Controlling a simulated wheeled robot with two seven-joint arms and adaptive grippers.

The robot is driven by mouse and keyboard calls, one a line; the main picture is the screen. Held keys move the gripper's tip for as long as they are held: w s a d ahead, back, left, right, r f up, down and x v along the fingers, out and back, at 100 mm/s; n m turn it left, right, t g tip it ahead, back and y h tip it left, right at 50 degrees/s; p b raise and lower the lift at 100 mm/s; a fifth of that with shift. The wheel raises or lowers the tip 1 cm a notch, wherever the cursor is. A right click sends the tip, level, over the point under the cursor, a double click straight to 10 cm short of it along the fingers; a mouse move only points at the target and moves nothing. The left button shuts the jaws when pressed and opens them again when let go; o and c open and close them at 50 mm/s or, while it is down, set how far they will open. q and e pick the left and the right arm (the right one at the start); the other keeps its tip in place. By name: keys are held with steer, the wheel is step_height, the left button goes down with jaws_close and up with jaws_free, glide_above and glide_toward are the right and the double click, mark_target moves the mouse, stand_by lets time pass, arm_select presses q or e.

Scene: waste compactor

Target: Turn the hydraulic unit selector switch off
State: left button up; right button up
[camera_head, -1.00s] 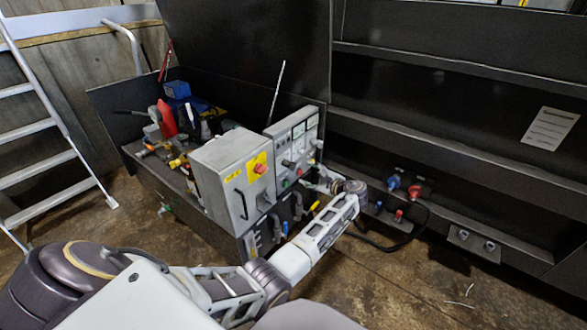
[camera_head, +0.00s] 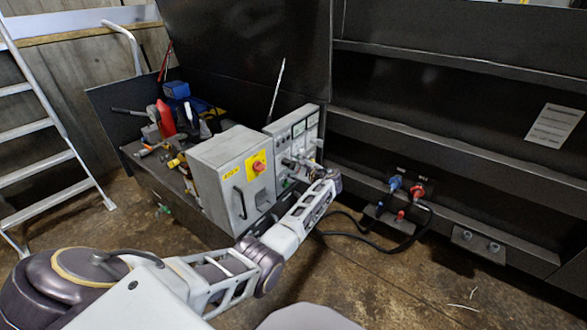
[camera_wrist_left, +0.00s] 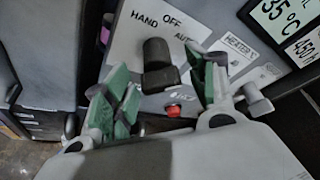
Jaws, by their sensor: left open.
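The selector switch is a black knob (camera_wrist_left: 158,58) on a white plate marked HAND, OFF and AUTO, near the middle of the left wrist view. I cannot tell clearly which mark it points at. My left gripper (camera_wrist_left: 162,92) is open, with one green-padded finger left of the knob and the other right of it. It appears close in front of the knob and holds nothing. In the head view the left gripper (camera_head: 302,167) is at the front of the grey control panel (camera_head: 302,121), and the switch is hard to make out there. My right gripper is not in view.
A red button (camera_wrist_left: 173,110) sits below the knob, and a HEATER label and displays are to its right. A grey box (camera_head: 214,178) with a red switch on yellow stands left of the panel. Cables and blue and red connectors (camera_head: 394,183) lie to the right.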

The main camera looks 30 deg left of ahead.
arm_select(q)
steer(key=shift+w+a, duration=0.1)
steer(key=shift+a, duration=0.05)
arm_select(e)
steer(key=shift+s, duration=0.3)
arm_select(q)
steer(key=c, duration=1)
steer(key=shift+c, duration=0.2)
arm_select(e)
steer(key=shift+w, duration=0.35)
